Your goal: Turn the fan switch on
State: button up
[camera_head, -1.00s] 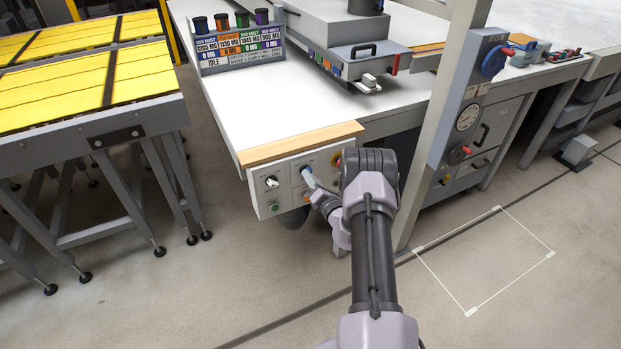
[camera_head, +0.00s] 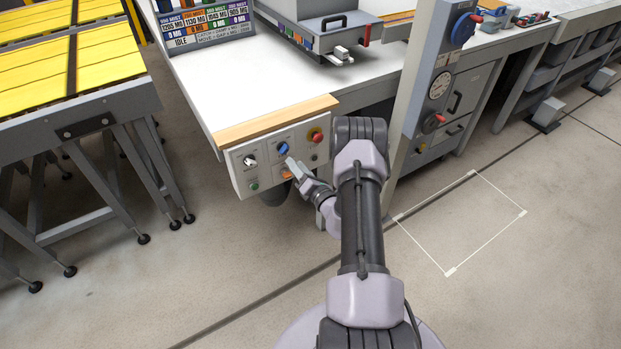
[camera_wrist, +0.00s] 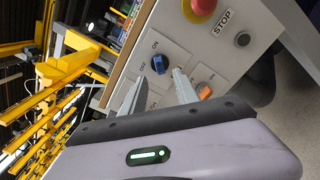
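The control panel (camera_head: 240,165) is on the front of the workbench. Its blue rotary knob (camera_head: 283,148) also shows in the wrist view (camera_wrist: 158,64), beside an "ON" mark. An orange switch (camera_wrist: 203,90) sits near it, partly covered by my gripper in the head view. I cannot read which one is labelled fan. My gripper (camera_head: 291,165) is in front of the panel, just below and right of the blue knob. In the wrist view its two fingers (camera_wrist: 158,90) are apart with nothing between them. The blue knob appears just beyond the gap; contact is not visible.
A red stop button (camera_head: 315,135), a black-and-white knob (camera_head: 249,160) and a green button (camera_head: 253,185) are on the same panel. A grey post (camera_head: 415,100) stands to the right. A yellow-topped conveyor (camera_head: 100,98) is at left. Floor between is clear.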

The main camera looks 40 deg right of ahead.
jog(key=p+v, duration=0.1)
jog(key=v, duration=1)
